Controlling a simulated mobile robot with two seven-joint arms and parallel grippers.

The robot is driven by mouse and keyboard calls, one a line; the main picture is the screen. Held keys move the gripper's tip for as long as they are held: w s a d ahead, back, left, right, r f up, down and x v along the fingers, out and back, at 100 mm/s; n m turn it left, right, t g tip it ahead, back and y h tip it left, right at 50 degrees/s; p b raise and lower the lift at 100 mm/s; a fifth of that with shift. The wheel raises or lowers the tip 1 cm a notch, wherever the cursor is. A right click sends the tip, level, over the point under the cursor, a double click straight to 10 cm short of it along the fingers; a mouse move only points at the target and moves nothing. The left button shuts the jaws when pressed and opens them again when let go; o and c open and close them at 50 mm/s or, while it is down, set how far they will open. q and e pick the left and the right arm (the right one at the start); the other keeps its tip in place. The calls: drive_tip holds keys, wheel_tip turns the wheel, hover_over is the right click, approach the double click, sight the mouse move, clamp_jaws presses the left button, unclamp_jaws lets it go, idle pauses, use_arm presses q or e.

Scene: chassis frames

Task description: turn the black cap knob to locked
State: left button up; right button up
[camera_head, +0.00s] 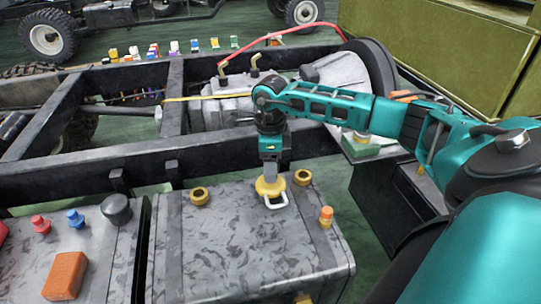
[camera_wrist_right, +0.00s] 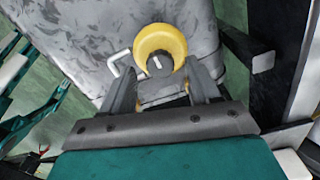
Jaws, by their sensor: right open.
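The dark cap knob (camera_wrist_right: 160,65) with a short white mark sits in the middle of a yellow ring (camera_wrist_right: 170,38) on the grey tank top. In the head view the yellow ring (camera_head: 266,190) shows under my right gripper, which hides the knob there. My right gripper (camera_wrist_right: 163,78) is open, pointing down, its two fingers on either side of the knob; I cannot tell whether they touch it. A white loop handle (camera_head: 276,203) stands out from the ring. My left gripper is not in view.
The left box carries a black dome (camera_head: 117,208), red and blue knobs (camera_head: 75,217) and an orange block (camera_head: 65,275). Black frame rails (camera_head: 80,185) run behind.

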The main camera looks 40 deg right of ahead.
wheel_tip(320, 180, up, 11)
drive_tip(key=p, duration=0.1)
drive_tip(key=shift+r+p, duration=0.2)
drive_tip(key=shift+p, duration=0.15)
drive_tip(key=shift+f, duration=0.1)
